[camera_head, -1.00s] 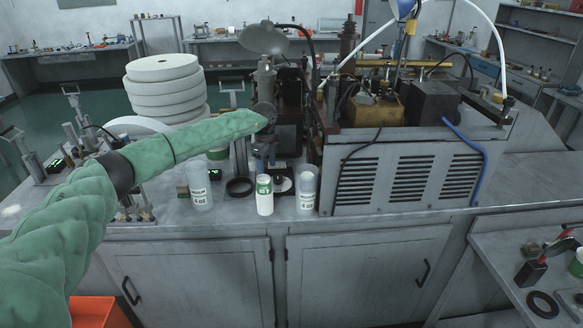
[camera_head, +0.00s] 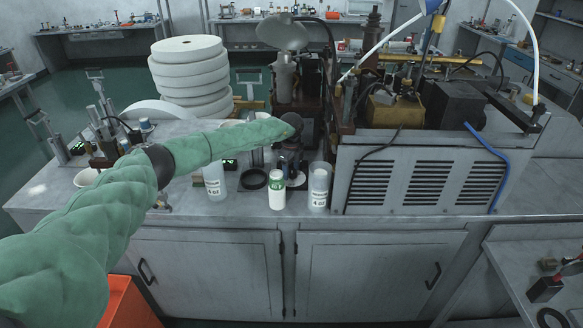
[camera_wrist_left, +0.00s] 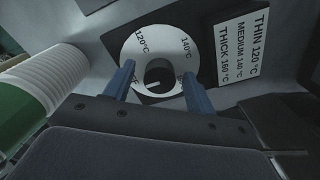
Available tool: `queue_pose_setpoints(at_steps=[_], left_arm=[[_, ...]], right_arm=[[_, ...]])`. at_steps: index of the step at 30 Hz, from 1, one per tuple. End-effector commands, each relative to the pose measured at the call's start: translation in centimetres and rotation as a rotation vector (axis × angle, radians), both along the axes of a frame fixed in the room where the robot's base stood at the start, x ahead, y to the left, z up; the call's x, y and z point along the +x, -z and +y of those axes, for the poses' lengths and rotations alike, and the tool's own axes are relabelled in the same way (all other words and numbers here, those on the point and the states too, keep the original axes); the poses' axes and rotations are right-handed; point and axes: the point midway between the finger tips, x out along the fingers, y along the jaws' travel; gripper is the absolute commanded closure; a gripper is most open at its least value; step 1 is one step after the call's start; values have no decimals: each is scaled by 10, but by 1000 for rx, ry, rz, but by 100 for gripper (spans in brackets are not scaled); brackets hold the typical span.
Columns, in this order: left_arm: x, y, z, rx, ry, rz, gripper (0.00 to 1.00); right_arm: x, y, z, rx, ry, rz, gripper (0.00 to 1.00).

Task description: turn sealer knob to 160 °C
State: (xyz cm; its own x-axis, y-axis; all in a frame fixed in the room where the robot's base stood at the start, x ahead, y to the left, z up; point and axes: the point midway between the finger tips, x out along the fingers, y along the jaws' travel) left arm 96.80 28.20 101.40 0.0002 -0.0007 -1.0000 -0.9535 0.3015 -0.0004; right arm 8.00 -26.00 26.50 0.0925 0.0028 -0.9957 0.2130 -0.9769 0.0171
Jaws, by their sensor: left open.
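The sealer's dial is a white ring (camera_wrist_left: 136,42) marked 120 °C and 140 °C; its lower part is partly hidden by my fingers. A dark round knob (camera_wrist_left: 160,72) is at its middle. My left gripper (camera_wrist_left: 158,88) is open, with one blue finger on each side of the knob; I cannot tell if they touch it. A card (camera_wrist_left: 243,50) right of the dial reads THIN 120, MEDIUM 140, THICK 160 °C. In the head view my left gripper (camera_head: 291,162) points down over the dial (camera_head: 299,181), largely covering it. My right gripper is not in view.
A white and green cup stack (camera_head: 277,188) stands just in front of the dial; its ribbed side fills the left of the wrist view. The vented machine housing (camera_head: 412,175) stands to the right.

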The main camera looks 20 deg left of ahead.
Motion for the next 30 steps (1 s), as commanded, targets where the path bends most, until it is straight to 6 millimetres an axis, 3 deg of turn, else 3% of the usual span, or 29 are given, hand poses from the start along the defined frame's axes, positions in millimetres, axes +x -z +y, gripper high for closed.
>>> queue_pose_setpoints(at_steps=[11,15,18,30], left_arm=[[0,5,-1,0,1,-1,46],[0,5,-1,0,1,-1,74],[0,5,-1,0,1,-1,89],[1,6,0,-1,53,-2,89]], right_arm=[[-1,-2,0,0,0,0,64],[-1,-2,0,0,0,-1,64],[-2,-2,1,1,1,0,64],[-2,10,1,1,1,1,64]])
